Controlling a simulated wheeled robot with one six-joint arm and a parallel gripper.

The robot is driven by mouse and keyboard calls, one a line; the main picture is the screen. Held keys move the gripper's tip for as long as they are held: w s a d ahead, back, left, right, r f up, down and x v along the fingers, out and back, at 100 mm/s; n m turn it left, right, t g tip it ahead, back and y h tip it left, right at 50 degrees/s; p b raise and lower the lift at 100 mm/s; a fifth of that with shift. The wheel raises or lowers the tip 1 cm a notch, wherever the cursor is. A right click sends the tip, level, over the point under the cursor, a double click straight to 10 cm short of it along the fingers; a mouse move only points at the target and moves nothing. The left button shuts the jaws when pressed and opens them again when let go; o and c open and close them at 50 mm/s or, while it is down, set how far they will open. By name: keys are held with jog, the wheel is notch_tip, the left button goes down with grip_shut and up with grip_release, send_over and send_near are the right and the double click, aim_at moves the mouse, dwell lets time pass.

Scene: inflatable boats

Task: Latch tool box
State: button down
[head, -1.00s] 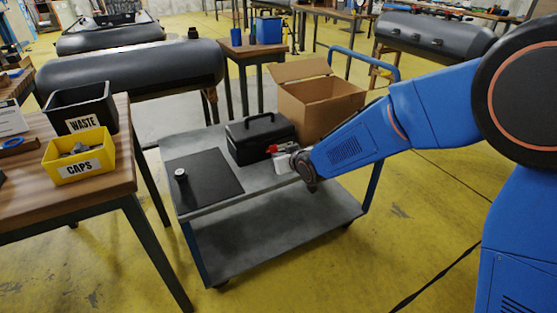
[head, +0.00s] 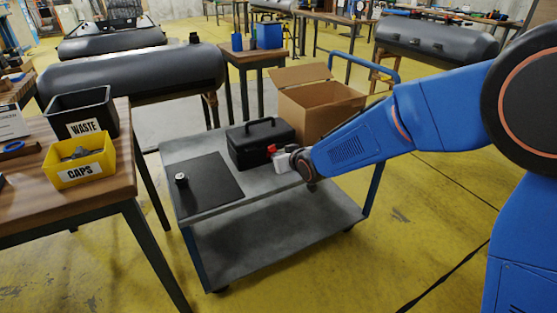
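The black tool box (head: 261,143) stands on the top shelf of the grey cart (head: 207,142), with its lid down and its handle on top. A small red part (head: 271,149) shows at its front right, by the tip of my gripper (head: 276,155). My gripper reaches in from the right, close to the box's front face. I cannot tell whether it touches the red part. The fingers are too small and too hidden to tell whether they are open or shut.
A black mat (head: 205,185) with a small metal piece (head: 181,178) lies on the cart's left. An open cardboard box (head: 318,108) stands behind my gripper. A wooden table with a black waste bin (head: 82,110) and a yellow caps bin (head: 78,160) is at left.

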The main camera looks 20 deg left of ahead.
jog(key=shift+w+a+r, duration=0.1)
jog(key=shift+r, duration=0.1)
dwell(0.4)
jog(key=shift+w+a+r, duration=0.1)
jog(key=shift+r, duration=0.05)
jog(key=f+v, duration=0.1)
jog(key=v, duration=0.7)
jog(key=shift+s+d, duration=0.35)
jog(key=shift+d, duration=0.05)
dwell(0.4)
